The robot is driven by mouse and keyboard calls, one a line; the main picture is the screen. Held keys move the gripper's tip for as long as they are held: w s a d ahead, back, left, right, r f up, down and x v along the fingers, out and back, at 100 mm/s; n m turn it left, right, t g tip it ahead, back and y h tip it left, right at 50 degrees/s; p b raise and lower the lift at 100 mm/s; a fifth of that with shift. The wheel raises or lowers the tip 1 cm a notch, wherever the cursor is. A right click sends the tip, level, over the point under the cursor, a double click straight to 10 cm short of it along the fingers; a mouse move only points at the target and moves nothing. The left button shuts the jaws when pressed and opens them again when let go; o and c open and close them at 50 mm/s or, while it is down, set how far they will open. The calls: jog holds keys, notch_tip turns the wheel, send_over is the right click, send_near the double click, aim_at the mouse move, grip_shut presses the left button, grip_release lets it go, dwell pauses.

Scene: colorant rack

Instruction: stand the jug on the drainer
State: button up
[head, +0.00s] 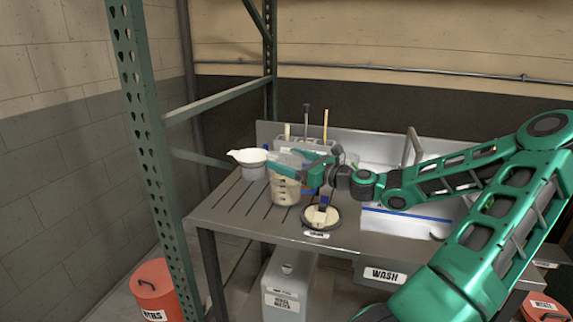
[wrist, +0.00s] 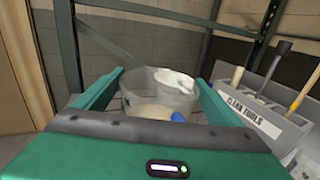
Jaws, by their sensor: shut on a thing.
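The jug (head: 285,190) is a clear vessel with dark markings and pale contents or residue low in it. It is upright over the right part of the drainer (head: 222,206), the grooved left end of the steel bench. I cannot tell whether its base touches the surface. My gripper (head: 298,168) is shut on the jug near its top, with a green finger on either side. In the wrist view the jug's clear rim (wrist: 146,98) shows between the fingers; its lower part is hidden by my gripper.
A grey clean-tools holder (wrist: 250,112) is at the right in the wrist view. A round dish (head: 320,218) with a brush lies in front. A green rack post (head: 150,150) rises left of the bench.

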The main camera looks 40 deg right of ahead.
jog(key=shift+f, duration=0.4)
jog(key=o, duration=1.9)
jog(key=shift+f, duration=0.15)
jog(key=shift+c, duration=0.2)
jog(key=shift+s, duration=0.1)
jog(key=v, duration=1.1)
jog(key=shift+s, duration=0.4)
jog(key=shift+d, duration=0.1)
